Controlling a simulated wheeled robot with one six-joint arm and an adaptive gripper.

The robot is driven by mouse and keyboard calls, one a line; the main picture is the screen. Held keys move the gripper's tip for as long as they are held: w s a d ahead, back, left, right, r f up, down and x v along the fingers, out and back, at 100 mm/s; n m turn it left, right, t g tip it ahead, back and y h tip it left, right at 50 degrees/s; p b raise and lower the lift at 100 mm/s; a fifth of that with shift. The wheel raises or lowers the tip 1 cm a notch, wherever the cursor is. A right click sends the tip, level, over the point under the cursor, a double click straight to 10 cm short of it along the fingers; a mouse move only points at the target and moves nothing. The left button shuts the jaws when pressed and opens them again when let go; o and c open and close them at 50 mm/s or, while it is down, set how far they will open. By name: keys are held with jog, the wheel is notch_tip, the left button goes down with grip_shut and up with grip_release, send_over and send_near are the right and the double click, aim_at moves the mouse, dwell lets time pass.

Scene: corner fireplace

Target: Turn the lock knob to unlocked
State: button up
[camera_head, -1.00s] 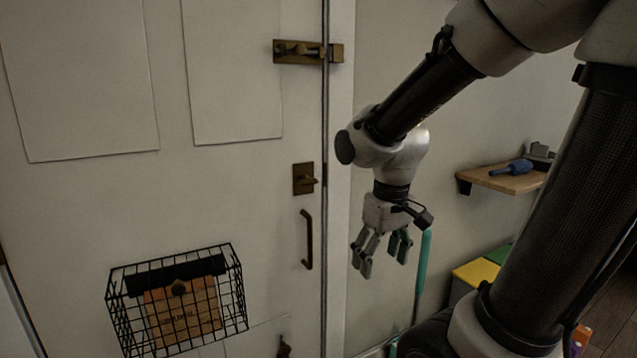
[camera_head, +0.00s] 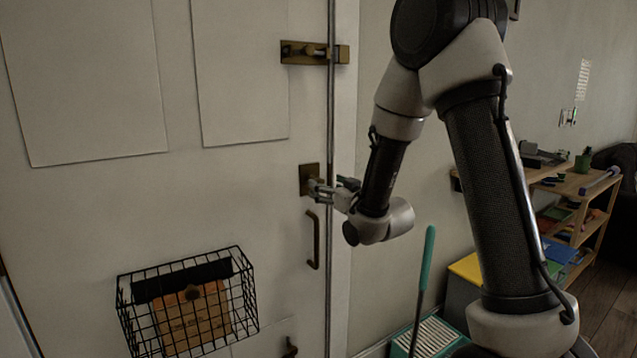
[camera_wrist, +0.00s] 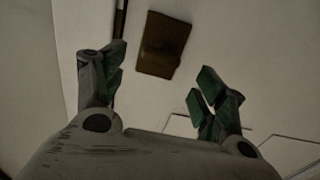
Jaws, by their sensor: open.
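The lock is a small brass plate (camera_head: 307,172) on the white door, near its right edge and above the pull handle. In the head view my gripper's fingers (camera_head: 320,188) reach from the right and cover the knob, so its angle is hidden. In the wrist view the dark brass plate (camera_wrist: 163,45) lies beyond and between my two spread fingers (camera_wrist: 162,72); the knob does not stand out from the plate there. My gripper is open and holds nothing. I cannot tell whether a finger touches the knob.
A sliding bolt (camera_head: 315,52) sits higher on the door. A pull handle (camera_head: 313,240) is just below the lock. A black wire basket (camera_head: 187,300) hangs lower left. At right stand a teal-handled tool (camera_head: 426,260) and a wooden shelf (camera_head: 590,190).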

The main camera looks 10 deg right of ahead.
aim_at(316, 180)
jog(key=x, duration=0.6)
jog(key=shift+w+a, duration=0.1)
jog(key=shift+w, duration=0.3)
jog(key=shift+c, duration=0.2)
jog(key=c, duration=1)
